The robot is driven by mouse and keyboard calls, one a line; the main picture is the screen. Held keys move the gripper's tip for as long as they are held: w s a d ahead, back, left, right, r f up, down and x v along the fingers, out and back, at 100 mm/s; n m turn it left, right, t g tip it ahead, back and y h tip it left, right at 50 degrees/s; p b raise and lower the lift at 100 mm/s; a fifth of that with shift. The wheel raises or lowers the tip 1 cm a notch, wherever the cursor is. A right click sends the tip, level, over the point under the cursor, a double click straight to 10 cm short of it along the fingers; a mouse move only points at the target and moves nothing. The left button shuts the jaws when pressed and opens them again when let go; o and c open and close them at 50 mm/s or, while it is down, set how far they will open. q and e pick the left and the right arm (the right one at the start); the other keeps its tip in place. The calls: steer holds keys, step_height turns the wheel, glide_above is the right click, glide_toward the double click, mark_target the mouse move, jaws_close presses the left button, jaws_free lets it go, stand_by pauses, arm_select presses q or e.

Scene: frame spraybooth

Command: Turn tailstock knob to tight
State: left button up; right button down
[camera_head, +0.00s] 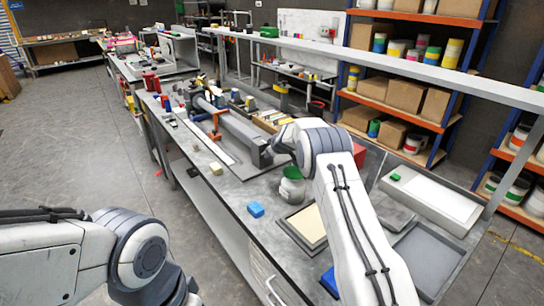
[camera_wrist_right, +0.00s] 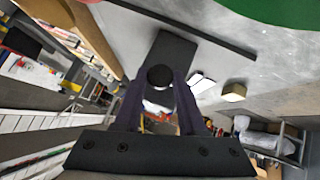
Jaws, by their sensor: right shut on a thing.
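The tailstock (camera_head: 259,149) is the grey block at the near end of the long grey machine (camera_head: 235,130) on the bench. In the right wrist view it shows as a dark block (camera_wrist_right: 175,47). The round black tailstock knob (camera_wrist_right: 160,76) lies between the fingertips of my right gripper (camera_wrist_right: 159,84), which is shut on it. In the head view my right wrist reaches the tailstock from the right and hides the knob. No mark showing the knob's turn can be made out. Of my left arm only links show at the lower left; its gripper is out of view.
A tub with a green rim (camera_head: 292,184) stands close to the tailstock. A shallow framed tray (camera_head: 290,212) is nearby. An overhead rail (camera_head: 400,62) runs above the bench.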

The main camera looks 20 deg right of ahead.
steer(key=shift+r, duration=0.1)
steer(key=c, duration=0.5)
jaws_free()
steer(key=shift+b+v, duration=2.45)
steer(key=shift+v, duration=2.75)
